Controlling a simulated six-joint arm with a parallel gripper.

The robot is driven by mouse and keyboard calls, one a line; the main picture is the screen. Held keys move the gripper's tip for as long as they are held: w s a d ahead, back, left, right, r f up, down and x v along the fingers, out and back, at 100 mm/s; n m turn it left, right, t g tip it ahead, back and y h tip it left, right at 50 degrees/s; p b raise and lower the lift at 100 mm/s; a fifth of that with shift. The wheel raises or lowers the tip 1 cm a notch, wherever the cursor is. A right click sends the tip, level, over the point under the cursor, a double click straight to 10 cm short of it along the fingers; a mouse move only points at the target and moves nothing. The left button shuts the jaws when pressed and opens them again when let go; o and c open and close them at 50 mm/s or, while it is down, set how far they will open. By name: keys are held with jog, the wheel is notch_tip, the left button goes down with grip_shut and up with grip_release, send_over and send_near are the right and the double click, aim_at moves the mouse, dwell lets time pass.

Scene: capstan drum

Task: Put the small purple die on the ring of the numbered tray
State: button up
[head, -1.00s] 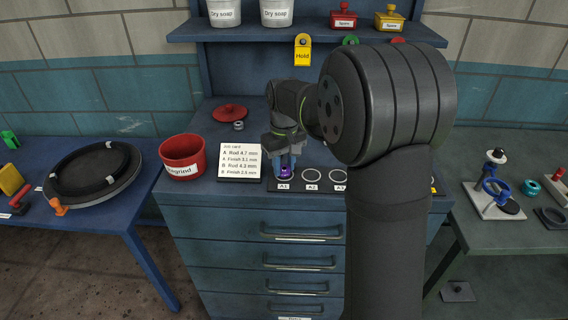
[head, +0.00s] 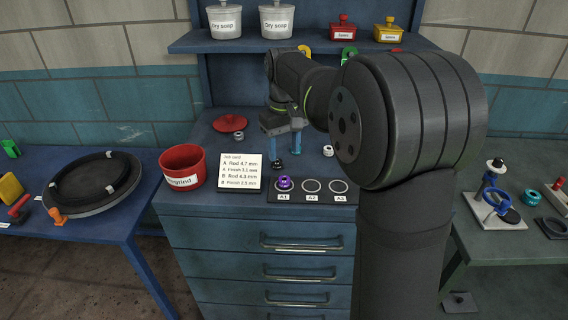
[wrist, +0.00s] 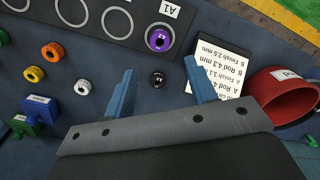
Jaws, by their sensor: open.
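The small purple die (head: 285,183) sits on the ring marked A1 of the dark numbered tray (head: 298,192). In the wrist view the purple die (wrist: 159,38) lies flat within that white ring, with nothing touching it. The rings marked A2 (head: 311,186) and A3 (head: 338,186) are empty. My gripper (head: 287,158) is behind the tray in the head view, its two blue fingers apart and empty. In the wrist view my gripper (wrist: 159,70) is clear of the purple die, and a small black die (wrist: 157,79) shows between its fingers.
A job card (head: 240,172) and a red regrind bin (head: 182,167) stand left of the tray. In the wrist view, white (wrist: 83,87), orange (wrist: 51,51) and yellow (wrist: 34,74) dies lie to one side. A red lid (head: 229,123) lies at the back left.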

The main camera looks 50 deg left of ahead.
aim_at(284, 178)
jog(key=shift+r, duration=1.45)
jog(key=shift+f, duration=0.15)
notch_tip(284, 178, down, 12)
jog(key=shift+r, duration=1.95)
jog(key=shift+f, duration=0.1)
